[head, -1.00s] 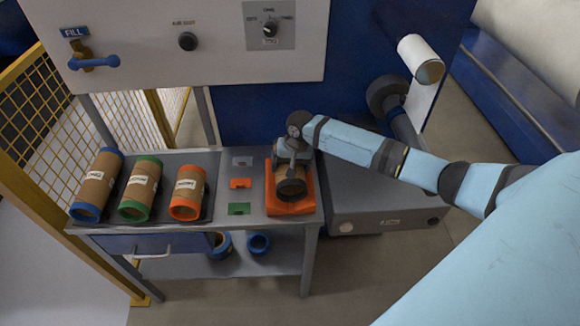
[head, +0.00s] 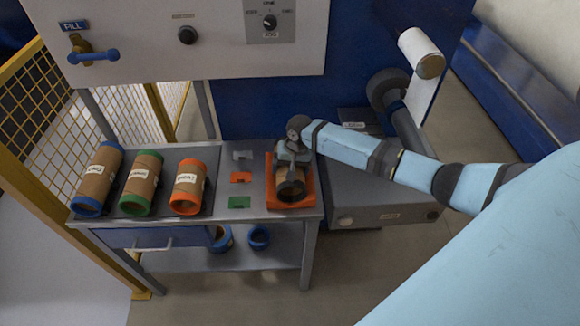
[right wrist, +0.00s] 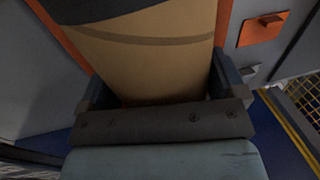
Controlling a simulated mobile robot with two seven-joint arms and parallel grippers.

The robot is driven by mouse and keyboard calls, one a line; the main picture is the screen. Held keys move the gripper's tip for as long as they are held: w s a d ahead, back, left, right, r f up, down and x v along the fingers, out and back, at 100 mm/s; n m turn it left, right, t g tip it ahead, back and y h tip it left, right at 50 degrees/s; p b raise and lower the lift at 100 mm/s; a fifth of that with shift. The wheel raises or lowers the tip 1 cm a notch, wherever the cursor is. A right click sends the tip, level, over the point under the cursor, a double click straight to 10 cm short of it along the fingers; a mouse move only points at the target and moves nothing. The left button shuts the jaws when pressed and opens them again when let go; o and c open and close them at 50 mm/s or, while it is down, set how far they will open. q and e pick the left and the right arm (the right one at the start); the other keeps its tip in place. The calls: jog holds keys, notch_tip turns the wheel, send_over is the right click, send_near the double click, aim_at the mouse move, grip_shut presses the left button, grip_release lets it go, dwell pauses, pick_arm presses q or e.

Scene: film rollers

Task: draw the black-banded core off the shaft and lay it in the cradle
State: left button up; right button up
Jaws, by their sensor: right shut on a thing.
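The shaft (head: 402,112) is probably the grey bent piece right of the blue panel; I cannot tell surely. My left gripper is out of view.
Three cores with blue (head: 98,180), green (head: 141,184) and orange (head: 188,188) ends lie on a dark tray at the left of the bench. Small grey, orange (head: 241,177) and green plates lie between tray and cradle. A grey box (head: 375,195) stands right of the bench.

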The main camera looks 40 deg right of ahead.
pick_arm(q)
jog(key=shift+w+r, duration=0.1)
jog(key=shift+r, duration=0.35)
pick_arm(e)
jog(key=shift+f, duration=0.15)
jog(key=o, duration=0.8)
jog(key=shift+o, duration=0.2)
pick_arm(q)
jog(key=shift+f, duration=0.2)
